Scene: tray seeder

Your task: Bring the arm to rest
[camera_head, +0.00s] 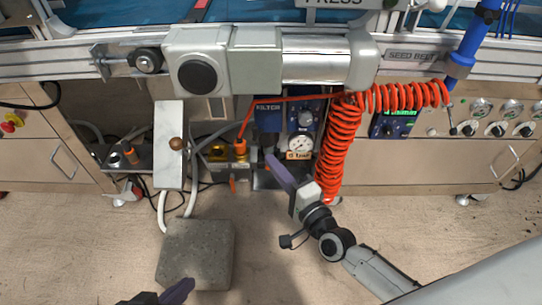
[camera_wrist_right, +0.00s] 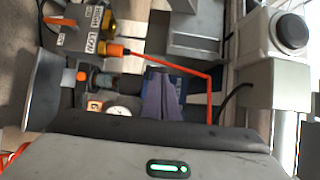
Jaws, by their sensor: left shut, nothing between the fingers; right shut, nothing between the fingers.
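My right gripper (camera_head: 272,160) is in the middle of the head view, in front of the filter and gauge unit under the machine. Its purple fingers are together with nothing between them. They also show shut in the right wrist view (camera_wrist_right: 160,80). My right arm comes in from the lower right. My left gripper (camera_head: 180,291) shows only in part at the bottom edge of the head view, low over the floor beside a grey stone block (camera_head: 198,252). Its purple fingertips are shut and empty. The rest of the left arm is out of view.
A coiled orange hose (camera_head: 333,150) hangs just right of my right gripper. A pressure gauge (camera_head: 300,146) and a blue filter unit (camera_head: 268,115) sit close behind it. A white lever plate (camera_head: 170,145) stands to the left. The floor at centre front is clear.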

